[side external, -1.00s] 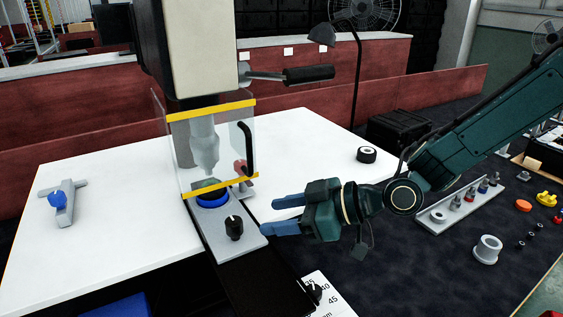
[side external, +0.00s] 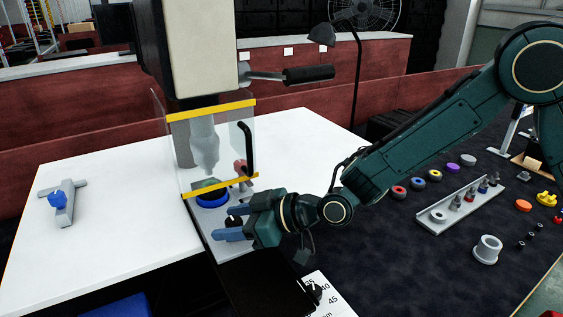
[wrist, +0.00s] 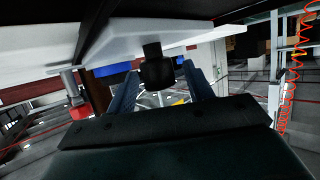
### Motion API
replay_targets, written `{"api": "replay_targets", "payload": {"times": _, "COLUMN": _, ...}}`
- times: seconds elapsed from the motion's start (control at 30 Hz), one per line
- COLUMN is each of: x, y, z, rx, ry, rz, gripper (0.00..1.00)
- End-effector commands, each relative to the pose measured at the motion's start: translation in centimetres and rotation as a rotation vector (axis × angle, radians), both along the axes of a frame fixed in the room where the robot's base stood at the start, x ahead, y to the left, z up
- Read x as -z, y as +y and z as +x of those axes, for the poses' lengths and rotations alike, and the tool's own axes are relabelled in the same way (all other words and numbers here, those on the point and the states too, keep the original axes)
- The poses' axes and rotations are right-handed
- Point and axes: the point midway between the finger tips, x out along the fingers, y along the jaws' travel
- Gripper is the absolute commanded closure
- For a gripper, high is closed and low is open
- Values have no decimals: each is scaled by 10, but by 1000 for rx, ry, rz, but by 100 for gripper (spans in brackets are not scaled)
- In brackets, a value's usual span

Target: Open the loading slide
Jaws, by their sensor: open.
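The loading slide (side external: 215,245) is a grey plate under the press, with a blue ring (side external: 212,200) at its inner end. A black knob (side external: 237,220) stands on it, and it also shows in the wrist view (wrist: 157,70). My gripper (side external: 231,221) is open, with its blue fingers on either side of the knob. In the wrist view the knob sits between the spread fingers (wrist: 160,82), and I cannot tell whether either touches it. The clear guard (side external: 213,150) with yellow edges stands just above the ring. My gripper hides part of the slide.
The press lever (side external: 308,74) juts out above. A black handle (side external: 247,148) is on the guard. A blue-handled tool (side external: 60,202) lies on the white table (side external: 110,240). A grey rack (side external: 455,212) and several loose parts lie on the dark bench at right.

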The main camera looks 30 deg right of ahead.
Motion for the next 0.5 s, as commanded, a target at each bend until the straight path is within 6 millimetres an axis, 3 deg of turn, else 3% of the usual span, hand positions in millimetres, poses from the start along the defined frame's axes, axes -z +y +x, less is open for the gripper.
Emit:
{"api": "replay_targets", "payload": {"times": 0.2, "x": 0, "y": 0, "z": 0, "rx": 0, "ry": 0, "rz": 0, "gripper": 50}}
{"api": "replay_targets", "payload": {"times": 0.43, "x": 0, "y": 0, "z": 0, "rx": 0, "ry": -1, "rz": -1, "gripper": 95}}
{"api": "replay_targets", "payload": {"times": 0.5, "x": 0, "y": 0, "z": 0, "rx": 0, "ry": -1, "rz": -1, "gripper": 100}}
